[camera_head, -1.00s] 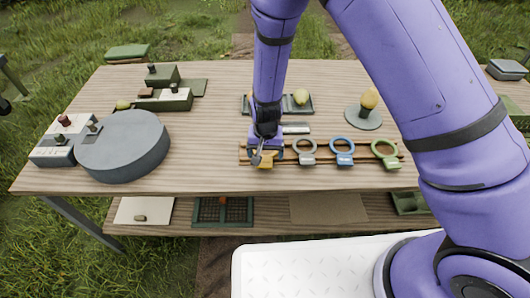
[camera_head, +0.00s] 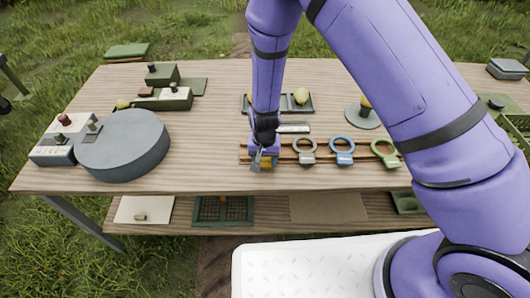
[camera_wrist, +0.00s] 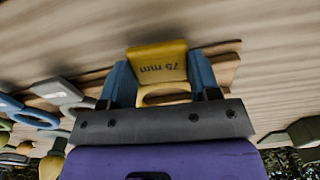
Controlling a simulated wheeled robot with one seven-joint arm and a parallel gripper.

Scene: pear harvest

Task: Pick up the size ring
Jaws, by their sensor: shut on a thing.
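The yellow size ring, marked "75 mm" (camera_wrist: 158,62), sits between the blue fingers of my gripper (camera_wrist: 160,82) in the wrist view. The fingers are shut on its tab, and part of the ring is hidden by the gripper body. In the head view my gripper (camera_head: 262,158) is at the left end of the wooden rack (camera_head: 322,157), and a little of the yellow ring (camera_head: 268,162) shows below it. I cannot tell whether the ring is clear of the rack. Grey (camera_head: 306,155), blue (camera_head: 343,156) and green (camera_head: 387,158) size rings stand along the rack to the right.
A round grey turntable (camera_head: 122,145) and a box with knobs (camera_head: 52,150) stand at the left. A tray with a pear (camera_head: 301,97) lies behind the rack. A round stand (camera_head: 362,118) is behind the rack at right. The front table strip is clear.

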